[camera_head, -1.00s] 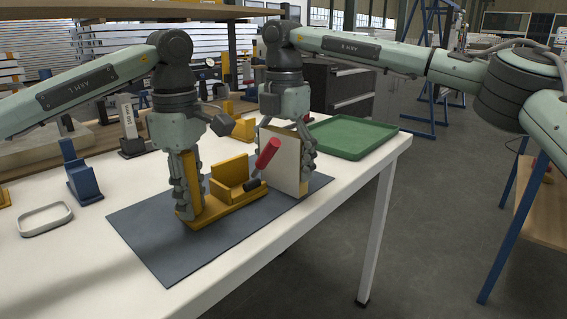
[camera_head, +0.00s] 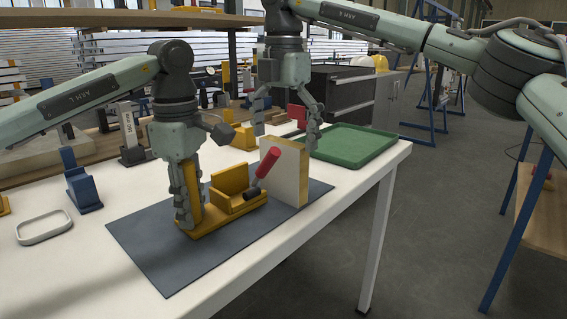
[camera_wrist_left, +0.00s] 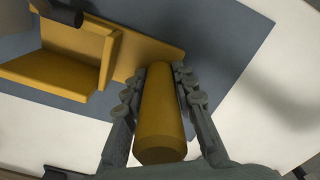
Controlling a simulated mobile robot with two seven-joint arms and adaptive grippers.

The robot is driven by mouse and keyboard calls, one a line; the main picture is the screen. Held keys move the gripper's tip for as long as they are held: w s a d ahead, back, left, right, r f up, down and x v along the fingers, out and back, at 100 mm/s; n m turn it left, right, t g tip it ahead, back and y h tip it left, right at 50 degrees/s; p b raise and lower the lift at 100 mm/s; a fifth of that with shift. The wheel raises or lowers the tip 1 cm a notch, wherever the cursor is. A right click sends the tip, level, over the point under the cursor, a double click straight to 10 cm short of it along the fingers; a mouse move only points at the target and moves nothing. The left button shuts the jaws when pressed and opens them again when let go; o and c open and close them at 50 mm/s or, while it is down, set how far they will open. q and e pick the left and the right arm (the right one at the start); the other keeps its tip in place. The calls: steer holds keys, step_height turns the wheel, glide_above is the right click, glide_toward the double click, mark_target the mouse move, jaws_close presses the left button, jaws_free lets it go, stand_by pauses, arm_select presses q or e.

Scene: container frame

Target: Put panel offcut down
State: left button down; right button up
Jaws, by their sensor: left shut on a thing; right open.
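The panel offcut (camera_head: 284,168), a pale board with a wood-coloured edge, stands upright on the dark mat. My right gripper (camera_head: 286,132) is open just above it, its fingers apart at either side of the top edge and the palm clear of the board. My left gripper (camera_head: 187,205) is shut on the upright post of the yellow fixture (camera_head: 228,207), which rests on the mat. The post also shows between the fingers in the left wrist view (camera_wrist_left: 160,115). A red-handled tool (camera_head: 268,163) leans in the fixture, in front of the offcut.
The dark mat (camera_head: 165,255) lies on the white table. A green tray (camera_head: 350,146) sits behind and right of the offcut. The table's front edge runs close to the mat.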

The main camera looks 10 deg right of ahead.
mark_target(284, 175)
step_height(284, 175, up, 5)
steer(key=shift+f, duration=0.15)
steer(key=shift+d+f, duration=0.25)
steer(key=shift+d, duration=0.05)
step_height(284, 175, down, 6)
steer(key=shift+f, duration=0.25)
steer(key=shift+a+f, duration=0.15)
steer(key=shift+f, duration=1.2)
steer(key=shift+a+f, duration=0.15)
steer(key=shift+f, duration=1.2)
steer(key=c, duration=1.2)
step_height(284, 175, up, 10)
steer(key=shift+r, duration=0.2)
